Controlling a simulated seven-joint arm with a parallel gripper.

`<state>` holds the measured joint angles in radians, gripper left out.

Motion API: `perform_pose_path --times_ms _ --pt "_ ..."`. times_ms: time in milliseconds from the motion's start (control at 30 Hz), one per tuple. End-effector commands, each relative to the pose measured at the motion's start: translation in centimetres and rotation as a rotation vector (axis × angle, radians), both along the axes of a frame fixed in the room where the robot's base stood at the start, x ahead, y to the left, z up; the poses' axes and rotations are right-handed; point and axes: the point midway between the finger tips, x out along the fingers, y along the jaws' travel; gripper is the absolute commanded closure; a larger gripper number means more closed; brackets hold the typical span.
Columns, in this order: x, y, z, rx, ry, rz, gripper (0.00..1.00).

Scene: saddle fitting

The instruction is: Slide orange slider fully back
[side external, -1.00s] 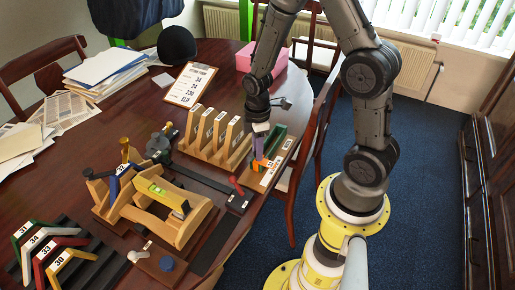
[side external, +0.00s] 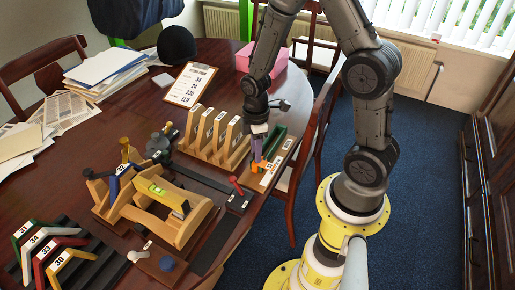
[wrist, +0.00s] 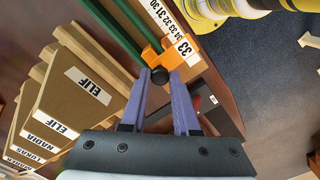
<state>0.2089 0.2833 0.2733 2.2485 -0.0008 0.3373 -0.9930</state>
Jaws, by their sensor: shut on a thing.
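The orange slider (wrist: 152,56) sits on a gauge with dark green rails (wrist: 124,27) and a wooden number strip (wrist: 178,25). A label reading 33 is beside it in the wrist view. The slider also shows in the side view (side external: 263,164), at the near end of the green rails (side external: 273,142). A dark round knob (wrist: 159,75) stands on the slider. My gripper (wrist: 162,80) has its purple fingers shut on this knob. In the side view my gripper (side external: 257,160) points down at the slider and partly covers it.
Upright wooden boards with name labels (side external: 208,130) stand left of the gauge. A wooden fixture (side external: 160,205) and a red-handled lever (side external: 236,186) are nearer the camera. A chair (side external: 312,140) stands close to the gauge on the right, beyond the table's edge.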

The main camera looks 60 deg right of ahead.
Motion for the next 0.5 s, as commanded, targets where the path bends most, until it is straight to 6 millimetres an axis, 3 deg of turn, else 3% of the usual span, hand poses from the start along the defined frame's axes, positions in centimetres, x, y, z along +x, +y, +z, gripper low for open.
perform_pose_path --times_ms 233,500 --pt "0.1 4.0 0.1 -0.001 -0.004 0.007 1.0" --pt "0.1 5.3 0.1 0.001 -0.004 0.0 1.0"
